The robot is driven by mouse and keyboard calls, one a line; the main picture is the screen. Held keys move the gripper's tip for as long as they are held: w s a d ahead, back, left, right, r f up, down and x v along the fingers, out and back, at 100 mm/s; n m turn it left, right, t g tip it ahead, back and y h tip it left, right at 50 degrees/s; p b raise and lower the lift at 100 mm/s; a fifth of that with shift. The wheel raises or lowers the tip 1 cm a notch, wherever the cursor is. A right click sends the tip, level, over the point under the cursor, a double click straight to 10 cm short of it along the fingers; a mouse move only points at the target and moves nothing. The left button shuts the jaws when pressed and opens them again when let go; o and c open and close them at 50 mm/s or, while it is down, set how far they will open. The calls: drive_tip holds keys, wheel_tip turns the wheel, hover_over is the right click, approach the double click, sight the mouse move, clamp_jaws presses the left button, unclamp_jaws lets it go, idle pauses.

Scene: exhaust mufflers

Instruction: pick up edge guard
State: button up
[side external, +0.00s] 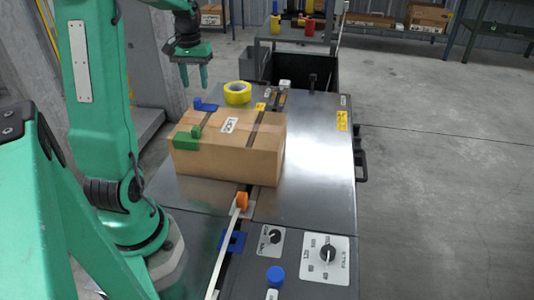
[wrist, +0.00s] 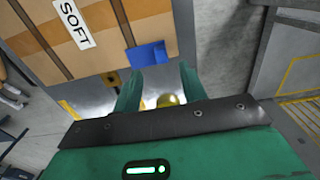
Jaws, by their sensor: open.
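A cardboard box (side external: 262,150) with dark straps lies on the metal table. A blue edge guard (side external: 205,105) sits on its far left top edge, and a green edge guard (side external: 186,139) sits on its near left corner. In the wrist view the blue guard (wrist: 147,54) lies on the box (wrist: 100,42), just beyond my fingertips. My gripper (side external: 194,84) is open and empty, hanging fingers down beyond the box, apart from the blue guard. The wrist view shows its two green fingers (wrist: 158,78) spread. The green guard is not visible there.
A yellow tape roll (side external: 237,93) stands on the table behind the box, close to the blue guard. An orange part (side external: 242,201) on a strap and a control panel with knobs (side external: 326,254) are in front. The table right of the box (side external: 318,160) is bare.

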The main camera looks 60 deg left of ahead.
sight(197, 98)
drive_tip(key=shift+f, duration=0.1)
drive_tip(key=shift+a+f, duration=0.15)
drive_tip(key=shift+f, duration=2.35)
drive_tip(key=shift+c, duration=0.2)
clamp_jaws()
